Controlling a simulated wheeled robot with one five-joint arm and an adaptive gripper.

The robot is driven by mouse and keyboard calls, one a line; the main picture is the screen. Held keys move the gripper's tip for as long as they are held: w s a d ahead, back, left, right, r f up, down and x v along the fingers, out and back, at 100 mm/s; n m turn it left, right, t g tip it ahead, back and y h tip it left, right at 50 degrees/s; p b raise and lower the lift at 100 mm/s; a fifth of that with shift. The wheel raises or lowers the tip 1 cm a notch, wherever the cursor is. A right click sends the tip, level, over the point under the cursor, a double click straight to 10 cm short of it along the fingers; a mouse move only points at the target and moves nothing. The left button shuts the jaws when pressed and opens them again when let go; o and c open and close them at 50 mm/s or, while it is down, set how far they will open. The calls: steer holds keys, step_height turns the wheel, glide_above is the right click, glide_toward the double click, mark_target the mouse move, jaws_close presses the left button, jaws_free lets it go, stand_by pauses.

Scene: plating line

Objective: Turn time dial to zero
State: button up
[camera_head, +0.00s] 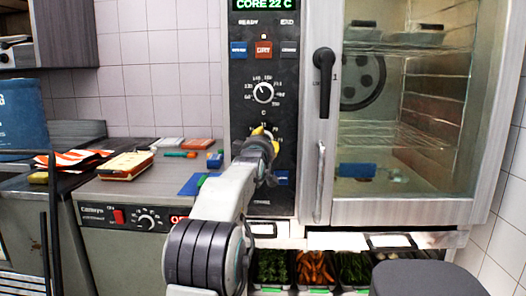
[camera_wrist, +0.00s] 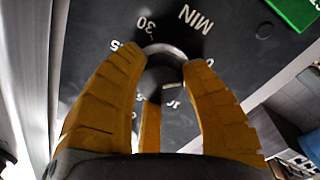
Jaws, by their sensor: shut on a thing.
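The time dial (camera_wrist: 162,76) is a dark round knob with a silvery rim. In the wrist view it sits on the black panel beside the printed "MIN" and "30". My gripper (camera_head: 262,137) has its yellow fingers at the lower dial of the oven's control panel (camera_head: 286,108) in the head view. In the wrist view the fingers of my gripper (camera_wrist: 166,62) are closed around the dial's sides. A short light mark shows on the knob.
Above is another dial (camera_head: 263,92) with a temperature scale. The oven door handle (camera_head: 323,82) stands out to the right of the panel. A steel counter (camera_head: 150,190) with small items is at left. Vegetable bins (camera_head: 315,268) lie below the oven.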

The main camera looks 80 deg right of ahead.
steer(key=shift+s+f, duration=0.1)
steer(key=shift+f, duration=0.15)
steer(key=o, duration=0.9)
steer(key=shift+d, duration=0.15)
steer(key=o, duration=0.3)
steer(key=shift+r, duration=0.1)
steer(key=shift+o, duration=0.2)
steer(key=a, duration=1.2)
steer(key=shift+f, duration=0.2)
steer(key=shift+w, duration=0.2)
